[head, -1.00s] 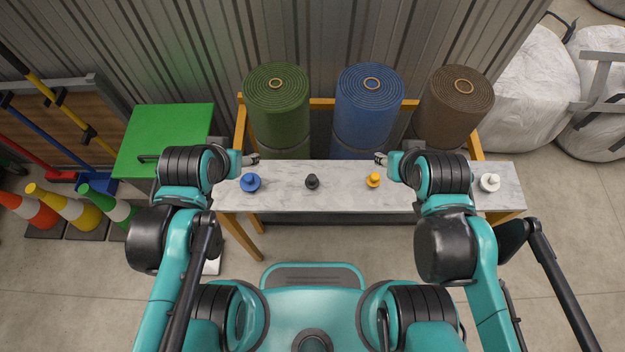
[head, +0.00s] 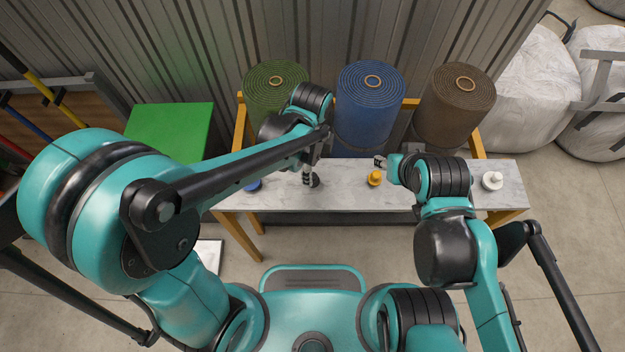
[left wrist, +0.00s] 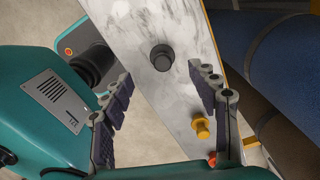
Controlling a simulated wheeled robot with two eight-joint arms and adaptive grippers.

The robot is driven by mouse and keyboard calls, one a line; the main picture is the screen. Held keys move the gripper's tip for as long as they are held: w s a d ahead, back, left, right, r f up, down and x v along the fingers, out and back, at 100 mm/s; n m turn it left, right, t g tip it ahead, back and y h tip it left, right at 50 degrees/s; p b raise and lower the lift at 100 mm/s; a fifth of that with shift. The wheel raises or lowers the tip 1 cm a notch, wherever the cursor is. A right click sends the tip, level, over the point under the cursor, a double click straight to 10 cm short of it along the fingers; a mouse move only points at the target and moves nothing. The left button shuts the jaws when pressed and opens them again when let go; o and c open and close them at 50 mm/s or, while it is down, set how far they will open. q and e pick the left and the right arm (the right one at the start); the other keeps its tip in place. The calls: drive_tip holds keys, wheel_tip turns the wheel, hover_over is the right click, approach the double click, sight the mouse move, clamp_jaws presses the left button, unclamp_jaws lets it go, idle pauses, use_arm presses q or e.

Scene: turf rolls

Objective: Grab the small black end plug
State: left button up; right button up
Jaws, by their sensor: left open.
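The small black end plug (head: 316,181) stands on the narrow marble-topped bench (head: 340,200), partly hidden by my left gripper. In the left wrist view the black plug (left wrist: 162,58) shows whole, ahead of and between the spread fingertips. My left gripper (head: 308,174) is open and empty, pointing down just above or beside the plug; I cannot tell the exact gap. It also shows in the left wrist view (left wrist: 161,74). My right gripper (head: 380,161) hovers near the yellow plug (head: 374,178); its jaws are too small to judge.
A blue plug (head: 254,185), partly covered by my left arm, and a white plug (head: 492,181) stand on the bench. Green (head: 270,85), blue (head: 368,95) and brown (head: 455,100) turf rolls stand behind it. A green-topped box (head: 170,130) is at left.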

use_arm(q)
drive_tip(key=f+b, duration=0.1)
drive_tip(key=f, duration=0.2)
drive_tip(key=f+b, duration=0.2)
drive_tip(key=f, duration=0.1)
drive_tip(key=shift+w+d+f, duration=0.15)
drive_tip(key=shift+w+f, duration=0.05)
drive_tip(key=shift+r, duration=0.1)
drive_tip(key=c, duration=1.3)
